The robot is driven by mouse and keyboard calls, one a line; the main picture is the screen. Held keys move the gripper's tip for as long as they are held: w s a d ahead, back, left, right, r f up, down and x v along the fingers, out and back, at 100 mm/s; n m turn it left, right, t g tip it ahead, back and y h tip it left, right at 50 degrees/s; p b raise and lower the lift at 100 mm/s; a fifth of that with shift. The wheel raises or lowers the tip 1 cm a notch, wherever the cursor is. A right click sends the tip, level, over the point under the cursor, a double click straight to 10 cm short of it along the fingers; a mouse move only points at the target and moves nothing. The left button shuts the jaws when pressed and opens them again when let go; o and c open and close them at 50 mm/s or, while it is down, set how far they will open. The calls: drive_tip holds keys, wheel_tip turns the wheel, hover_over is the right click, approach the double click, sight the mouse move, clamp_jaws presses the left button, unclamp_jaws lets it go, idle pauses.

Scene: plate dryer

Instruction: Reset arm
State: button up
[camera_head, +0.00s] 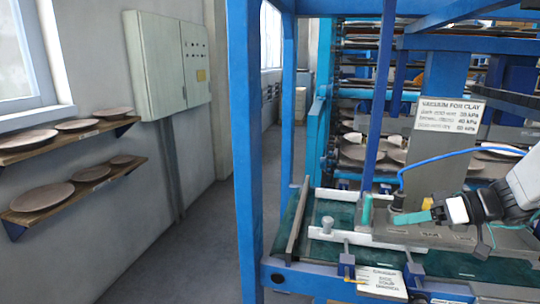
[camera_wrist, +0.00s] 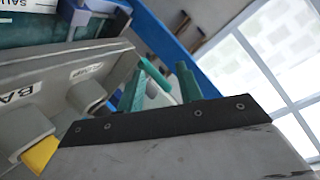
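My gripper (camera_head: 412,217) is at the right in the head view, low over the grey control panel (camera_head: 440,238), with its teal fingers pointing left. In the wrist view its two teal fingers (camera_wrist: 161,92) stand apart, so it is open. Nothing is clearly held between them. A teal upright handle (camera_head: 366,209) stands left of the fingers. A teal rod (camera_wrist: 155,72) shows beyond them in the wrist view. I cannot tell whether the fingers touch the panel.
A blue post (camera_head: 247,150) rises left of the machine. A vacuum sign (camera_head: 449,113) and blue hose (camera_head: 450,157) are close to the arm. Racks of plates stand behind. Wall shelves (camera_head: 75,190) hold plates at left. The aisle floor (camera_head: 185,260) is clear.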

drive_tip(key=s+a+r+m+g+h, duration=0.1)
drive_tip(key=s+a+m+h, duration=0.1)
drive_tip(key=s+h, duration=0.4)
drive_tip(key=s+a+r+m+g+h, duration=0.1)
drive_tip(key=s+m+h, duration=0.3)
drive_tip(key=s, duration=1.2)
drive_tip(key=shift+s+a+m+g+h, duration=0.35)
drive_tip(key=shift+a+g+h, duration=0.4)
drive_tip(key=shift+h, duration=0.55)
